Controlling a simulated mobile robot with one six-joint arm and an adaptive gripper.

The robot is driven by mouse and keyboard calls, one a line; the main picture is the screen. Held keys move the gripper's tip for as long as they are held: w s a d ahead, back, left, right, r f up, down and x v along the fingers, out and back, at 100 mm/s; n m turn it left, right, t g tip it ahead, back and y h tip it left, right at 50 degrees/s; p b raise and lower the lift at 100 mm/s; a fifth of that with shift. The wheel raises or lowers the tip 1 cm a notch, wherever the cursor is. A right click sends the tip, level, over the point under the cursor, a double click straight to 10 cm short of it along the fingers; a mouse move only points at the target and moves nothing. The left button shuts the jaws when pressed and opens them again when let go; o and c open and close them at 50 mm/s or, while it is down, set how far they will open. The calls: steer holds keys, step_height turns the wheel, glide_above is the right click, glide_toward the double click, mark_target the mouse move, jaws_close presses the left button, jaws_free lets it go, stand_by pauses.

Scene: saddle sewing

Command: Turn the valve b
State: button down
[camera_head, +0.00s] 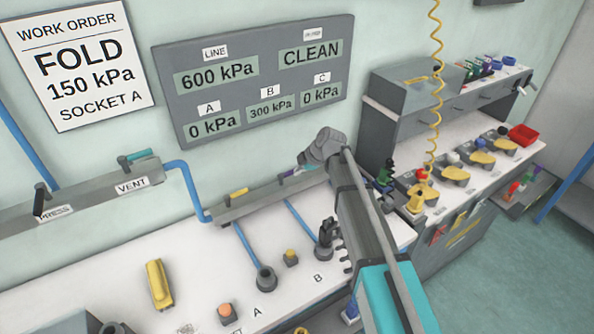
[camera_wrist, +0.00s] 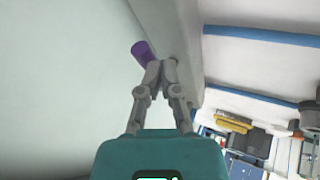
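The valve rail (camera_head: 262,200) on the wall carries a yellow lever (camera_head: 237,193) and a purple lever (camera_head: 291,171). I take the purple one, above the hose leading toward label B (camera_head: 318,279), as valve b. In the wrist view the purple handle (camera_wrist: 141,50) lies just left of my fingertips. My gripper (camera_wrist: 161,64) has its two fingers together with no visible gap. The tips are at or against the handle's near end; I cannot tell whether they touch. In the head view my arm hides most of the gripper and the rail's right end.
The wall display (camera_head: 255,80) reads line 600 kPa, A 0, B 300, C 0. Sockets, buttons and a yellow tool (camera_head: 158,284) stand on the bench (camera_head: 200,275) below the rail. A grey workbench (camera_head: 450,110) with a coiled yellow hose (camera_head: 436,90) is at right.

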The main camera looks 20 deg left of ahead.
steer(key=s+d+f+p+v, duration=0.1)
steer(key=p+v, duration=0.8)
steer(key=v, duration=0.3)
steer(key=shift+s+d, duration=0.25)
steer(key=shift+d, duration=0.3)
steer(key=shift+r, duration=0.1)
stand_by(0.3)
steer(key=s+d+f+m+h, duration=0.1)
steer(key=s+d+m, duration=0.4)
steer(key=d, duration=0.8)
steer(key=s+d+f+m+h, duration=0.1)
steer(key=s+d+m+h, duration=0.2)
steer(key=d+m, duration=0.9)
steer(key=s+d+f+m+h, duration=0.2)
steer(key=s+d+m, duration=0.4)
steer(key=d, duration=0.8)
steer(key=m, duration=0.3)
steer(key=shift+s+h+b, duration=0.4)
